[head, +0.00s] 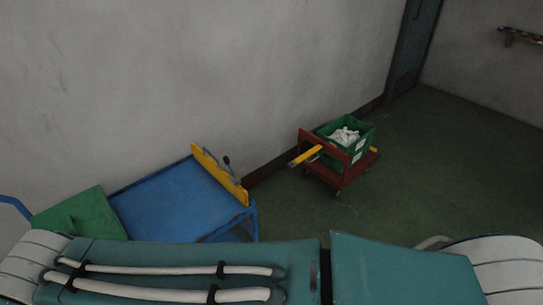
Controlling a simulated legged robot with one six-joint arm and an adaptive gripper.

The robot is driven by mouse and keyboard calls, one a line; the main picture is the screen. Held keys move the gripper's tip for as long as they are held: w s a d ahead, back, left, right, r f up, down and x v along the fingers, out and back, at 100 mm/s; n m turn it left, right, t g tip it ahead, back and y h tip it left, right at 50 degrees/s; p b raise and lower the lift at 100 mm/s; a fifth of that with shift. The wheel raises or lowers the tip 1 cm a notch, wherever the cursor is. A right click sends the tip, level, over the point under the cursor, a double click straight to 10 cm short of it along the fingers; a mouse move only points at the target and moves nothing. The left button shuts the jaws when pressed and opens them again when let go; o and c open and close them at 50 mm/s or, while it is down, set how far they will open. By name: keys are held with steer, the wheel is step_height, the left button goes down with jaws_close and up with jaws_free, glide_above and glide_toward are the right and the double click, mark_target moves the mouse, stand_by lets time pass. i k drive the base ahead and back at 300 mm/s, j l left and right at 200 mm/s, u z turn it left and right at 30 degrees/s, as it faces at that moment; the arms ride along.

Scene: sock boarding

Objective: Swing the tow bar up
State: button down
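A small dark-red cart (323,172) stands on the green floor right of centre, near the wall. A yellow bar (307,155) sticks out from its left side; it looks like the tow bar and appears roughly level or slightly tilted. A green crate (358,150) holding white crumpled cloth, likely socks (344,135), sits on the cart. My gripper is out of view, so nothing shows of what it does.
A blue platform (180,200) stands left of the cart, with a yellow end plate (219,175) bearing a dark-knobbed lever (228,163). A green panel (85,215) adjoins its left side. The floor (440,170) right of the cart is clear. A shelf-like fixture (522,37) is at upper right.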

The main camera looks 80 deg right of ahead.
mark_target(304, 156)
steer(key=z, duration=3.2)
steer(key=i+l, duration=0.2)
steer(key=i, duration=0.25)
steer(key=i+l, duration=0.25)
steer(key=i, duration=0.25)
steer(key=i+l, duration=0.2)
steer(key=i, duration=0.25)
steer(key=i+l, duration=0.25)
steer(key=i, duration=0.2)
steer(key=i+l+u, duration=0.1)
steer(key=i, duration=0.4)
steer(key=l, duration=0.1)
